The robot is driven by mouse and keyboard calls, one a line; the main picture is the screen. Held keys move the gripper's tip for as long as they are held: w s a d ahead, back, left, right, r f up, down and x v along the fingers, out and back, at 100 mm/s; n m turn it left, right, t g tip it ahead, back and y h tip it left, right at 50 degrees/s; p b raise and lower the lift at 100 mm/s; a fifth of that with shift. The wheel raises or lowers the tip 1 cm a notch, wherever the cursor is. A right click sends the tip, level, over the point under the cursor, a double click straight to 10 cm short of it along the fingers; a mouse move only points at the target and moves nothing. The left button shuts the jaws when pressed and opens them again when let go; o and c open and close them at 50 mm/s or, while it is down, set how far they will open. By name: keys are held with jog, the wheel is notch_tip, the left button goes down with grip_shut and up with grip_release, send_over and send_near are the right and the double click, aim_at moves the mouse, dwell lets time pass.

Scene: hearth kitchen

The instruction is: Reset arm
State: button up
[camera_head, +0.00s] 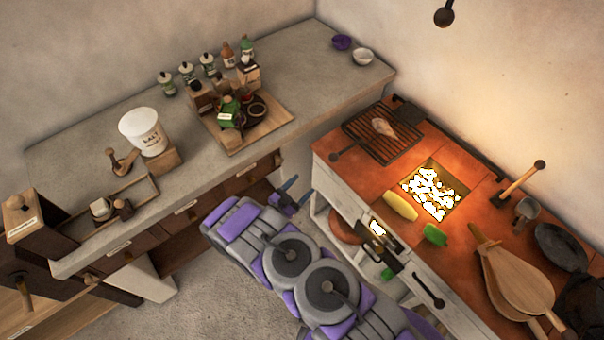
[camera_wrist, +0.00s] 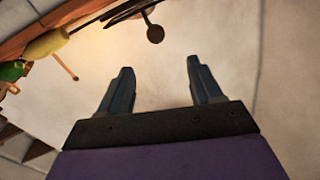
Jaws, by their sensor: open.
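My gripper (camera_wrist: 160,82) is open in the wrist view, with its two dark fingers apart and nothing between them. Behind the fingers is a plain pale surface. In the head view my purple and grey arm stretches across the floor toward the gap between the counter and the hearth. My gripper (camera_head: 290,192) shows small there, beside the counter's drawer fronts, and its fingers are hard to make out.
The grey counter (camera_head: 70,165) holds a salt bucket (camera_head: 143,130), a wooden tray (camera_head: 281,121) and several bottles. The orange hearth (camera_head: 335,140) has a grill (camera_head: 355,128), glowing coals (camera_head: 433,192), corn (camera_head: 400,205), a green pepper (camera_head: 435,235) and bellows (camera_head: 515,278). Floor (camera_head: 225,285) is clear.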

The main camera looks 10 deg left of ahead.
jog(key=shift+w, duration=0.1)
jog(key=w+a+r+g+y, duration=0.2)
jog(key=w+r+y, duration=0.1)
jog(key=w+r, duration=0.25)
jog(key=w+a+r+g+y, duration=0.2)
jog(key=w+a+r+y, duration=0.1)
jog(key=w+r, duration=0.25)
jog(key=s+d+r+n+g+y, duration=0.1)
jog(key=d+r+n+g+y, duration=0.15)
jog(key=r, duration=0.45)
jog(key=s+d+r+n+g+y, duration=0.1)
jog(key=d+r+y, duration=0.15)
jog(key=r, duration=0.35)
jog(key=s+d+r+n+g, duration=0.1)
jog(key=s+d+r+g, duration=0.1)
jog(key=s+d+r, duration=0.4)
jog(key=s+d+r+n+g, duration=0.25)
jog(key=s+d, duration=0.25)
jog(key=s, duration=0.3)
jog(key=s+d+r+g+h, duration=0.1)
jog(key=s+d+g, duration=0.1)
jog(key=s+d, duration=0.3)
jog(key=s+d+r+g+h, duration=0.1)
jog(key=s+d, duration=0.5)
jog(key=s, duration=0.8)
jog(key=s+d+r+g, duration=0.2)
jog(key=s+d, duration=0.4)
jog(key=s, duration=0.4)
jog(key=shift+g+h, duration=0.4)
jog(key=shift+w, duration=0.1)
